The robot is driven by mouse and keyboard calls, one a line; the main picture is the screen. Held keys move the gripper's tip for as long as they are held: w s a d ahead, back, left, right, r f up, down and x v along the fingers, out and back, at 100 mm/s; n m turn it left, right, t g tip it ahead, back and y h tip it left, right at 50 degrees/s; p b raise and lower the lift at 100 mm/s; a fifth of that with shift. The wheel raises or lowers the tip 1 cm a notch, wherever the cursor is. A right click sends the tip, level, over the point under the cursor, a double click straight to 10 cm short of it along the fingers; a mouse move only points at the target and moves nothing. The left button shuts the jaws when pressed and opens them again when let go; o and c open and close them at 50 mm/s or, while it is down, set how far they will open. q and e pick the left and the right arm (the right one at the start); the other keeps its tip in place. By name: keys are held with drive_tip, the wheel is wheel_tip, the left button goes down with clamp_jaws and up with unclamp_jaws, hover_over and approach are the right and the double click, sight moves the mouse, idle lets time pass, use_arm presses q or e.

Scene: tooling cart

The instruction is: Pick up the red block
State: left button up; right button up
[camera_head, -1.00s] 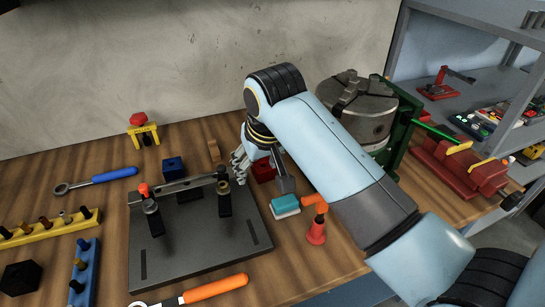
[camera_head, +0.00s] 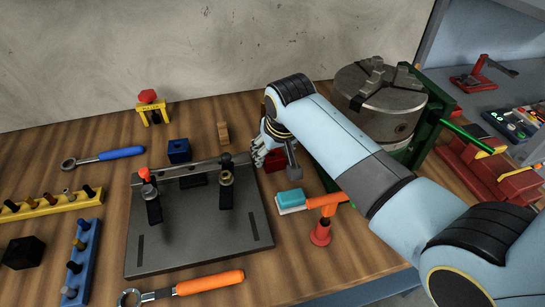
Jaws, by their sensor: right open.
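The red block (camera_head: 274,160) sits on the wooden bench, to the right of the dark metal fixture plate. It is partly hidden by my right gripper. My right gripper (camera_head: 276,158) is open, with one finger on the left side of the red block and the other on its right side. From this angle I cannot tell whether the fingers touch the block. My left gripper is not in view.
The fixture plate (camera_head: 200,232) with upright clamps stands left of the block. A teal-and-white brush (camera_head: 291,200) and a red-orange tool (camera_head: 321,232) lie close in front. A blue block (camera_head: 179,150), a wooden block (camera_head: 223,133) and a heavy chuck (camera_head: 385,105) are nearby.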

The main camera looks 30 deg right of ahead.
drive_tip(key=shift+w+f, duration=0.25)
drive_tip(key=shift+f, duration=0.4)
drive_tip(key=shift+w+d+f, duration=0.1)
drive_tip(key=shift+w+f, duration=0.1)
drive_tip(key=shift+f, duration=0.25)
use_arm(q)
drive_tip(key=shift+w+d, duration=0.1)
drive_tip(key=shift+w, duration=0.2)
use_arm(e)
drive_tip(key=shift+c, duration=1.1)
drive_tip(key=c, duration=0.9)
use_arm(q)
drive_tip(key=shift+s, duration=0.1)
use_arm(e)
drive_tip(key=shift+r, duration=0.1)
